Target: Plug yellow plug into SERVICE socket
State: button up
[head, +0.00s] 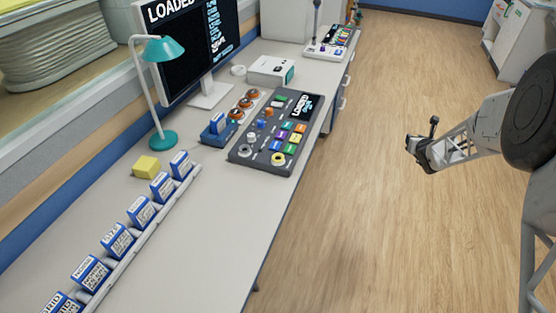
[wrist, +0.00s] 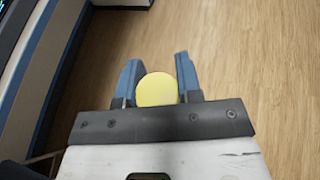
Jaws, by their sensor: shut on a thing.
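The yellow plug (wrist: 156,90) shows in the wrist view as a round yellow end between the two blue fingers of my gripper (wrist: 160,80). The fingers are shut on it. In the head view my gripper (head: 412,148) hangs over the wooden floor, right of the desk and apart from it. The plug's yellow cannot be made out there. A grey control panel (head: 243,154) lies on the desk with coloured buttons, knobs and round ring-shaped fittings. No SERVICE label is readable, so I cannot tell which fitting is that socket.
The long desk (head: 215,215) holds a row of blue-and-white cartridges (head: 140,211), a yellow block (head: 146,167), a teal lamp (head: 163,140), a monitor (head: 200,50) and a white box (head: 270,70). The wooden floor (head: 370,230) around my gripper is clear.

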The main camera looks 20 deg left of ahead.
dwell(0.3)
notch_tip(320, 180, up, 8)
jog(key=r+n+g+y, duration=0.1)
jog(key=n+g+y, duration=0.6)
jog(key=n+y, duration=0.15)
send_over(275, 155)
jog(key=shift+f+n, duration=0.25)
jog(key=shift+n, duration=0.1)
jog(key=shift+f, duration=0.2)
jog(key=shift+f, duration=2.7)
jog(key=shift+f, duration=0.6)
jog(key=o, duration=0.6)
